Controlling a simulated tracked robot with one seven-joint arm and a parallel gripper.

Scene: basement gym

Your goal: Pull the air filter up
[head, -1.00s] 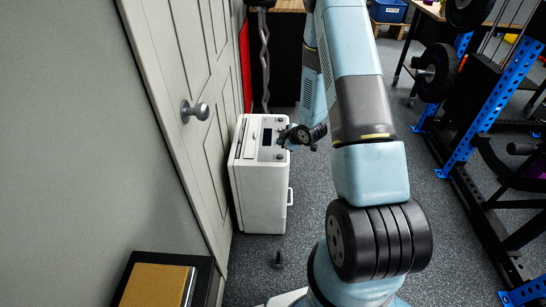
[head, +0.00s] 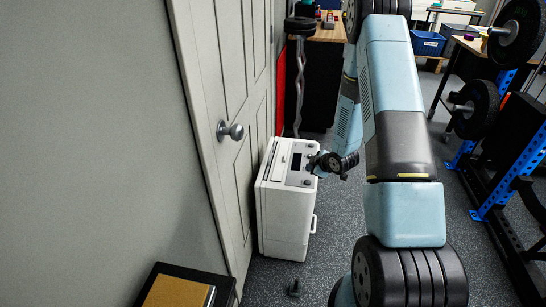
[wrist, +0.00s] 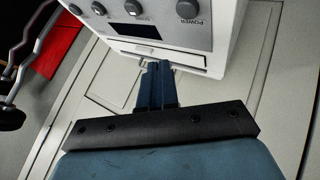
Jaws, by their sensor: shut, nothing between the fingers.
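A white box-shaped unit (head: 286,222) stands on the floor against the door. Its top has a control panel with a dark display and knobs, and a long pale strip with a dark slot (head: 276,160) on the door side. I cannot tell for certain which part is the air filter. My gripper (head: 313,163) is at the panel's right edge. In the wrist view the gripper (wrist: 157,72) is shut and empty, its fingertips close below a pale ledge (wrist: 155,55) under the panel (wrist: 165,25). Whether they touch it is unclear. My arm hides part of the floor.
A grey door with a round knob (head: 230,131) runs along the left. A black box with a tan top (head: 176,292) is at the lower left. A weight rack (head: 490,180) stands at right. A small dark object (head: 294,288) lies on the floor before the unit.

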